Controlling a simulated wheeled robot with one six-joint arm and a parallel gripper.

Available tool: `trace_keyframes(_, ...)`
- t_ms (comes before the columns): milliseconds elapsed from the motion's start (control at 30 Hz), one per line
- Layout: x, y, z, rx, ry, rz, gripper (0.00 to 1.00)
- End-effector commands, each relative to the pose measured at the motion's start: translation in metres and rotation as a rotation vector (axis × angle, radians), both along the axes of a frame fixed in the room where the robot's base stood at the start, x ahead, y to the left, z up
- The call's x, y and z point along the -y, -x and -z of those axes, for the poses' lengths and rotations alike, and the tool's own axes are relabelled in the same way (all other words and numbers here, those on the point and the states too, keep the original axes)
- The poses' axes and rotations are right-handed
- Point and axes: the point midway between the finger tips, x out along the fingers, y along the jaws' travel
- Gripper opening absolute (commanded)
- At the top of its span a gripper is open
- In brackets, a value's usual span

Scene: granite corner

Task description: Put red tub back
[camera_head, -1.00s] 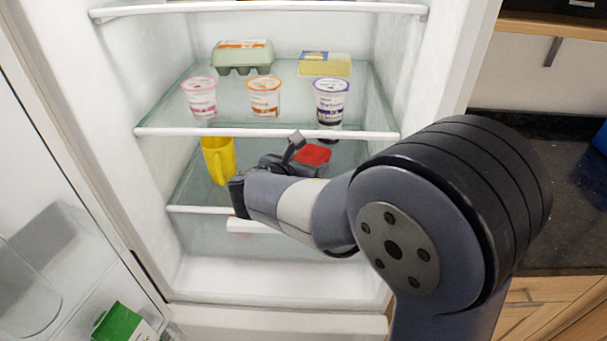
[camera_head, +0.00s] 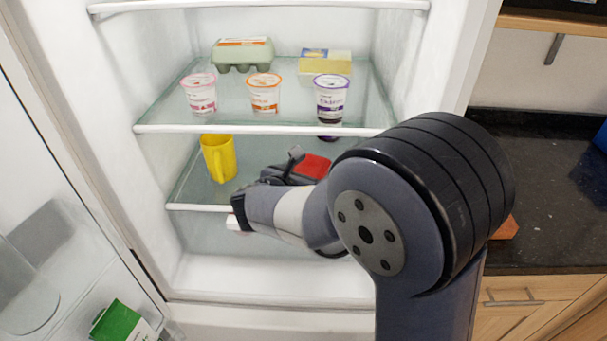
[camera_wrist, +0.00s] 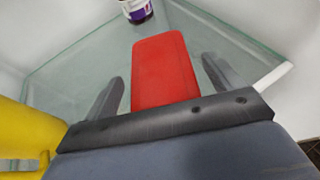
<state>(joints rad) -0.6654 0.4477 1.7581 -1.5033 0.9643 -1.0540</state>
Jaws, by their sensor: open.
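The red tub (camera_head: 313,166) is at the lower glass shelf inside the fridge, right of the yellow mug (camera_head: 218,158). In the wrist view the red tub (camera_wrist: 165,72) lies between the two fingers of my gripper (camera_wrist: 163,70), with a gap visible on each side. My gripper (camera_head: 293,163) is open around it. In the head view my arm hides the tub's lower side, and I cannot tell exactly how it rests on the shelf.
A purple-labelled jar (camera_wrist: 136,10) stands behind the tub. The yellow mug (camera_wrist: 28,135) is close at the gripper's left. The upper shelf (camera_head: 230,129) with several yogurt cups, an egg carton (camera_head: 242,55) and a yellow pack (camera_head: 325,64) is above. The fridge door is open at left.

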Motion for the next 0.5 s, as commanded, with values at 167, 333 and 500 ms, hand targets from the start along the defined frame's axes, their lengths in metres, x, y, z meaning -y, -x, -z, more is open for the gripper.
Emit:
trace_keyframes(167, 0.000, 0.000, -0.001, 0.000, 0.000, 0.000, 0.88)
trace_keyframes(333, -0.005, 0.009, -0.008, 0.002, -0.001, -0.002, 0.88)
trace_keyframes(500, -0.019, 0.038, -0.022, 0.003, -0.002, -0.005, 0.88)
